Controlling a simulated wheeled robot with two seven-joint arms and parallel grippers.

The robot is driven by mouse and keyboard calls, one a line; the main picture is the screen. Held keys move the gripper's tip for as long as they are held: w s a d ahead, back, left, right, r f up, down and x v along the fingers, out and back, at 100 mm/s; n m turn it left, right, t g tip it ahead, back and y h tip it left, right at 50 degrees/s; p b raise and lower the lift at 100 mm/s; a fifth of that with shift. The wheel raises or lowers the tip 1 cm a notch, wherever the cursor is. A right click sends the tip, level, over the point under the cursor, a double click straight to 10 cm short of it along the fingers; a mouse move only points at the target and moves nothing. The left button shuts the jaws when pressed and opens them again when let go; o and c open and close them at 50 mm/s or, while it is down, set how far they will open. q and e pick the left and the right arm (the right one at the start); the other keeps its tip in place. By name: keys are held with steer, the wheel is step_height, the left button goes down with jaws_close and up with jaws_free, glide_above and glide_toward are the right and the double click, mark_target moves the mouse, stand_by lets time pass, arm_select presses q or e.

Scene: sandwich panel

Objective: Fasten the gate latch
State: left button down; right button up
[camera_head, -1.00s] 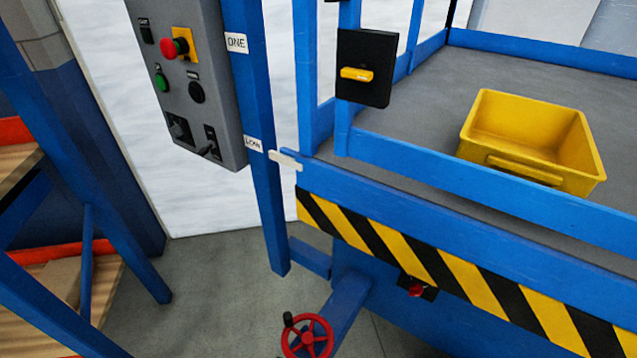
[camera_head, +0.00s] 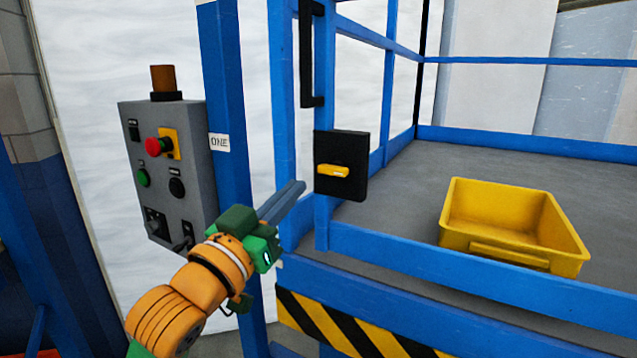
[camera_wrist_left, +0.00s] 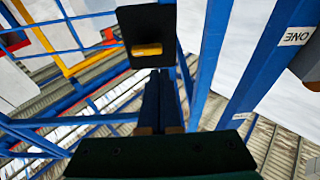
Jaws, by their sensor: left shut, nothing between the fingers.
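The gate latch is a black plate (camera_head: 354,150) with a yellow handle (camera_head: 333,171) lying about level, mounted on the blue gate frame (camera_head: 321,222). In the left wrist view the black plate (camera_wrist_left: 147,22) and its yellow handle (camera_wrist_left: 147,49) sit straight ahead of the fingers. My left gripper (camera_head: 299,188) is shut and empty, its fingers together. In the head view its fingertips are just left of the latch plate; they look apart from the handle, though the exact gap cannot be told. My right gripper is not in view.
A grey control box (camera_head: 184,217) with a red button and a blue post (camera_head: 227,95) stand left of the gate. A black vertical handle (camera_head: 305,60) is above the latch. A yellow bin (camera_head: 510,256) sits on the grey platform floor (camera_head: 400,205).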

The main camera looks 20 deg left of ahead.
arm_select(q)
steer(key=r, duration=0.1)
steer(key=s+r, duration=0.1)
steer(key=r+t, duration=0.1)
steer(key=shift+s+d+r+h, duration=0.1)
steer(key=shift+s+r+h, duration=0.05)
steer(key=shift+s+h, duration=0.15)
step_height(320, 180, up, 4)
steer(key=p, duration=0.5)
glide_above(335, 169)
steer(key=a, duration=0.2)
steer(key=shift+s+a, duration=0.15)
steer(key=shift+a, duration=0.05)
step_height(335, 169, down, 4)
steer(key=shift+s+f+b, duration=0.1)
steer(key=shift+f+b, duration=0.1)
steer(key=shift+b, duration=0.3)
steer(key=shift+a+f, duration=0.1)
steer(key=shift+f, duration=0.15)
steer(key=shift+a, duration=0.1)
